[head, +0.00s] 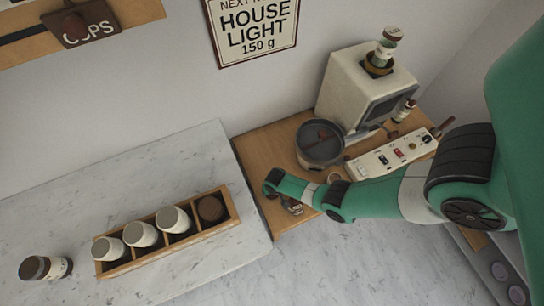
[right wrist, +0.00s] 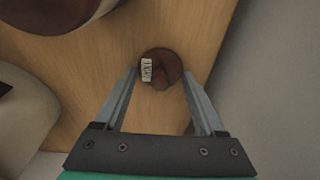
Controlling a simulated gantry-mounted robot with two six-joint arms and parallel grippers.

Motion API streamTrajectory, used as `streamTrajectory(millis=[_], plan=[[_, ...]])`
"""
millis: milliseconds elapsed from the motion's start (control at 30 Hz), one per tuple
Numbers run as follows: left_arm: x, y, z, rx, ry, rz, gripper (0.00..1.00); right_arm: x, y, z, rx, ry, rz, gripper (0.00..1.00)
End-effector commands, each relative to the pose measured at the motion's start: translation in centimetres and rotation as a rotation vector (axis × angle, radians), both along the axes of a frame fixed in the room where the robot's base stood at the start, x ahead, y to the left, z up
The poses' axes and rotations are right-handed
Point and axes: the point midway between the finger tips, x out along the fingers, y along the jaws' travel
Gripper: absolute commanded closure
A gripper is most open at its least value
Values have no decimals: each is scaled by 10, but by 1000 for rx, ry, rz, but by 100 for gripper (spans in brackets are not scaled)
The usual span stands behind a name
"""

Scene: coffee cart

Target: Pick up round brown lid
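The round brown lid (right wrist: 160,66) lies on the wooden surface in the right wrist view. It has a darker knob and a small white label. My right gripper (right wrist: 160,80) is open, with one finger on each side of the lid; I cannot tell whether they touch it. In the head view my right gripper (head: 292,208) is near the front left edge of the wooden top, and the lid is hard to make out there. My left gripper is not in view.
A dark round pan (head: 320,143), a cream machine (head: 352,92) and a panel with switches (head: 392,153) stand on the wooden top (head: 262,150). A wooden crate (head: 122,270) with white cups and a brown round item (head: 211,208) sits on the marble counter at left.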

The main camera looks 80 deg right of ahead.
Motion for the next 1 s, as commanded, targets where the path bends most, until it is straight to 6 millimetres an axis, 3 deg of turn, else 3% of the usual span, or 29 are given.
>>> streamTrajectory(millis=[33, 200, 433, 567, 1000], plan=[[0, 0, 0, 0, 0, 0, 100, 0, 0, 0, 0, 0, 0, 54], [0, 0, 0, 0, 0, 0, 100, 0, 0, 0, 0, 0, 0, 83], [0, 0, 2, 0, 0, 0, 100, 0, 0, 2, 0, 0, 0, 83], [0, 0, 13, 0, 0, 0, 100, 0, 0, 13, 0, 0, 0, 83], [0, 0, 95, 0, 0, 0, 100, 0, 0, 96, 0, 0, 0, 83]])
